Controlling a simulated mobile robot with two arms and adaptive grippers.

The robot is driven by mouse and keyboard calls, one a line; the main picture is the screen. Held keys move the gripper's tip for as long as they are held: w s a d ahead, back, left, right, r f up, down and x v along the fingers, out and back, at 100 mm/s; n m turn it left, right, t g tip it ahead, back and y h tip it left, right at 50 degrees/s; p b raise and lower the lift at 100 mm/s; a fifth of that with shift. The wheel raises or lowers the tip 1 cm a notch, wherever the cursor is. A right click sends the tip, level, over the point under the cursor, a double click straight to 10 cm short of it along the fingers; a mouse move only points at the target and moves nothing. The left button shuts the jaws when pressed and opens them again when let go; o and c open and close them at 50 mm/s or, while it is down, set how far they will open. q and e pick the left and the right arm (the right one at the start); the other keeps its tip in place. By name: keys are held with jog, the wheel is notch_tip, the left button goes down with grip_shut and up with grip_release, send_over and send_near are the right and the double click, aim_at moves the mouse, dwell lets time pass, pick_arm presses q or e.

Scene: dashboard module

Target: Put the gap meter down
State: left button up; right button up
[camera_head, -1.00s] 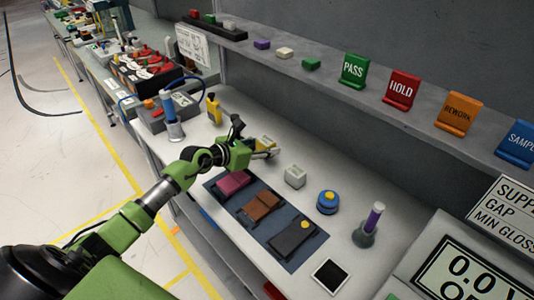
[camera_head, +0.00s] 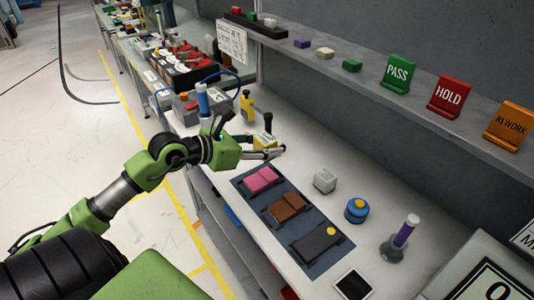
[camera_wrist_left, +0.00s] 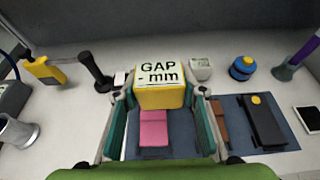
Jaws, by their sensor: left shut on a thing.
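The gap meter (camera_wrist_left: 160,88) is a yellow box with a pale top face marked "GAP - mm" in the left wrist view. My left gripper (camera_wrist_left: 160,97) is shut on it, one finger at each side. In the head view the gap meter (camera_head: 263,141) is partly hidden by my left gripper (camera_head: 276,153), behind the mat's far end. In the left wrist view a pink sample (camera_wrist_left: 155,130) on the dark mat (camera_wrist_left: 283,128) shows beyond the fingers. Whether the meter touches the bench cannot be told. My right gripper is out of view.
A black upright handle (camera_head: 268,125) and a yellow tool (camera_head: 247,104) stand near the gripper. A pale block (camera_head: 324,181), a blue round item (camera_head: 356,210) and a purple-topped flask (camera_head: 402,238) line the mat's right side. A shelf (camera_head: 440,125) runs above.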

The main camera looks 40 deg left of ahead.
pick_arm(q)
jog(key=s+d+r+p, duration=0.2)
jog(key=s+d+p, duration=0.25)
jog(key=s, duration=0.65)
jog(key=w+a+f+b, duration=0.1)
jog(key=b, duration=0.2)
jog(key=w+a+f+b, duration=0.1)
jog(key=w+b, duration=0.1)
jog(key=b, duration=0.1)
jog(key=w+a+f+b, duration=0.1)
jog(key=w+a+b, duration=0.1)
jog(key=b, duration=0.1)
jog(key=shift+w, duration=0.15)
send_over(256, 181)
jog(key=s, duration=0.1)
jog(key=f, duration=0.5)
jog(key=shift+d+f, duration=0.2)
jog(key=shift+d, duration=0.1)
jog(key=shift+w+a+f, duration=0.2)
jog(key=shift+w+f, duration=0.1)
jog(key=shift+f, duration=0.25)
notch_tip(256, 181, down, 3)
jog(key=shift+w+a+f+p, duration=0.1)
jog(key=shift+p, duration=0.3)
jog(key=shift+f, duration=0.1)
